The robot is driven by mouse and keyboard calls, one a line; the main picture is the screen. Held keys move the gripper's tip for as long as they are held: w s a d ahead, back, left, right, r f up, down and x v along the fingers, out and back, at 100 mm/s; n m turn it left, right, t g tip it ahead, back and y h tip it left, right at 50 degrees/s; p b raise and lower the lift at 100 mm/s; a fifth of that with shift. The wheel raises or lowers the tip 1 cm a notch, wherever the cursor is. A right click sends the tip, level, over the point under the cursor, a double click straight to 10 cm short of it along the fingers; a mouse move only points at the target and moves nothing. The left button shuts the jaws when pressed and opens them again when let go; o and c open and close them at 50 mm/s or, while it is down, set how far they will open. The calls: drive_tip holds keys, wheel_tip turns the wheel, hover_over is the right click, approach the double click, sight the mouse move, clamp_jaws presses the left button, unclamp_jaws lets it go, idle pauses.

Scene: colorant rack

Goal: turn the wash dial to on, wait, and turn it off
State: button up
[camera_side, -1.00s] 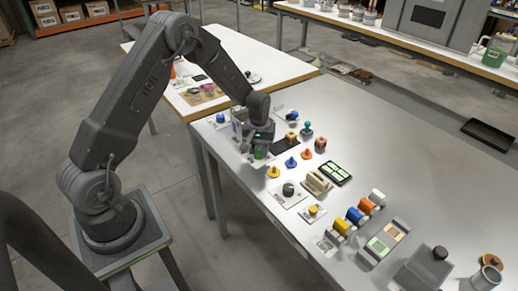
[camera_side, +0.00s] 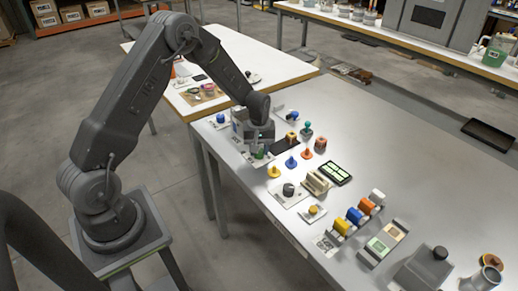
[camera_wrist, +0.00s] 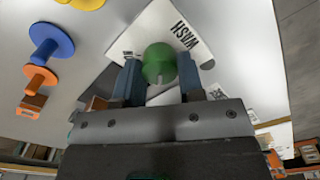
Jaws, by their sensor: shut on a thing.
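The green wash dial (camera_wrist: 159,63) sits on a white plate marked WASH (camera_wrist: 187,35) in the wrist view. My gripper (camera_wrist: 158,75) has its two blue fingers on either side of the dial, shut on it. The plate lies turned at an angle to the gripper. In the side view my gripper (camera_side: 259,146) is low over the table, and the dial (camera_side: 259,155) shows just below it, partly hidden. The dial's pointer and its on or off setting cannot be made out.
Yellow, blue and orange pegs (camera_side: 291,162) stand just right of the gripper. A black knob (camera_side: 288,188) on a plate and a yellow knob (camera_side: 313,210) are nearer the front edge. A blue knob (camera_side: 220,118) stands to the left.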

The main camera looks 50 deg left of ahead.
drive_tip(key=o, duration=0.9)
drive_tip(key=shift+r, duration=0.1)
wheel_tip(320, 180, up, 14)
drive_tip(key=shift+f, duration=0.2)
